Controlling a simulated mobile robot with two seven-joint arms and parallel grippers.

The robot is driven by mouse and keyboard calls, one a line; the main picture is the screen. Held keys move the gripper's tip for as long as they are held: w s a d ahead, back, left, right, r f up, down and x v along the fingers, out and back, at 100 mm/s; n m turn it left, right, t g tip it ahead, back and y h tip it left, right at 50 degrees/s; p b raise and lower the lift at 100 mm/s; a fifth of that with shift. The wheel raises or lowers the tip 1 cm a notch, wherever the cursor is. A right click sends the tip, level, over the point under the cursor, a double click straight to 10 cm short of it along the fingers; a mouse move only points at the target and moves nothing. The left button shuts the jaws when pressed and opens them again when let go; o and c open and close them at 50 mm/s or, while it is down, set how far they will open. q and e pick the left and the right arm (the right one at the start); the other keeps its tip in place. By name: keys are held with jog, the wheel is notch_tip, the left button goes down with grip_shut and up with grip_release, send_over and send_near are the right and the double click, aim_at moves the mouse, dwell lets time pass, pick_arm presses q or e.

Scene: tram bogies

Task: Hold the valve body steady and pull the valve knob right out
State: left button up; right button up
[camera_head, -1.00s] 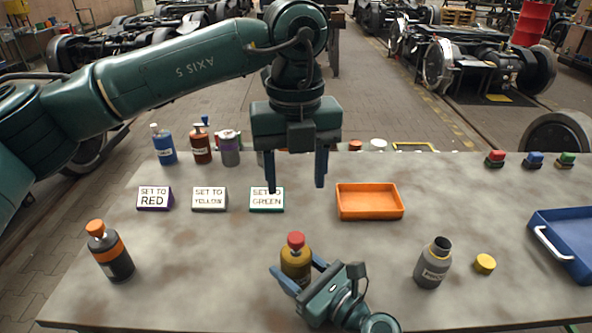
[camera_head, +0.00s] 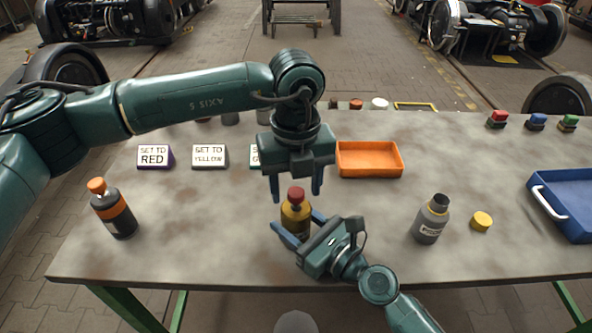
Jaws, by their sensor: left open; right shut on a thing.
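The valve body (camera_head: 295,217) is a dark yellow, bottle-like piece standing upright on the table, with the red valve knob (camera_head: 296,194) seated on its top. My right gripper (camera_head: 299,229) comes from the lower right and is shut on the valve body, one finger on each side; it hides part of the lower body. My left gripper (camera_head: 296,191) points down from above, open and empty. Its two fingertips appear to either side of the knob in the picture, apart from it. I cannot tell how far behind or above the knob they are.
The table (camera_head: 380,220) also bears an orange-capped black bottle (camera_head: 119,216), a grey open bottle (camera_head: 431,220), a yellow cap (camera_head: 481,221), an orange tray (camera_head: 370,171), a blue tray (camera_head: 572,222), signs (camera_head: 210,156) and coloured buttons (camera_head: 537,122). Free room lies left of the valve.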

pick_arm(q)
jog(key=shift+f, duration=0.1)
jog(key=c, duration=1)
jog(key=shift+c, duration=0.2)
